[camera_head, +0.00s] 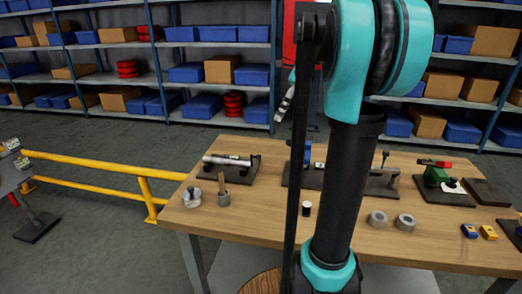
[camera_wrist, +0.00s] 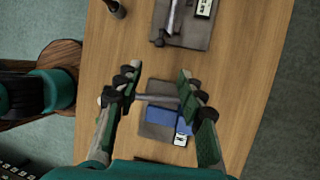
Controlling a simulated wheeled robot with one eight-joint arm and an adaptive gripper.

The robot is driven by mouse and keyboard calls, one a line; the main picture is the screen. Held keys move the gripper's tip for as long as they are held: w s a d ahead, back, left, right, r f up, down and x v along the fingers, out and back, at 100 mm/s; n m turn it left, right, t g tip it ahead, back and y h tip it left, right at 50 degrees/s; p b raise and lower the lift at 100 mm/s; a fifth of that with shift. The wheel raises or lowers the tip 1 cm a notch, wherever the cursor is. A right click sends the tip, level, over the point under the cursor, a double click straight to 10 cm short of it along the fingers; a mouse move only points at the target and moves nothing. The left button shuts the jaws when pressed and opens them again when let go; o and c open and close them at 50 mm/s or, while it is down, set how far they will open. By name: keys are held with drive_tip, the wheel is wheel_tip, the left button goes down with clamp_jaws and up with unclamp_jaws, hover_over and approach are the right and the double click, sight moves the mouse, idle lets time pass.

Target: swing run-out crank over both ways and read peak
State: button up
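My gripper (camera_wrist: 158,82) is open in the wrist view, its two fingers wide apart. A grey bar (camera_wrist: 157,97) shows between the fingers; I cannot tell whether it touches them or lies lower. Below it is a fixture with a dark base (camera_wrist: 150,131), a blue block (camera_wrist: 160,121) and a white-faced piece (camera_wrist: 181,139). In the head view, a long dark base (camera_head: 293,181) with a blue upright sits mid-bench, partly hidden by my arm. My gripper (camera_head: 284,106) shows only partly there, above the bench. I cannot tell for sure which part is the run-out crank.
The wooden bench (camera_head: 270,222) also carries a left fixture with a silver cylinder (camera_head: 226,160), a green device (camera_head: 437,175), grey rings (camera_head: 405,221) and small blue and yellow blocks. A yellow rail (camera_head: 85,163) stands at left. Shelves line the back.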

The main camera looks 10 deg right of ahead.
drive_tip(key=x, duration=1.6)
drive_tip(key=shift+s+d, duration=0.1)
clamp_jaws()
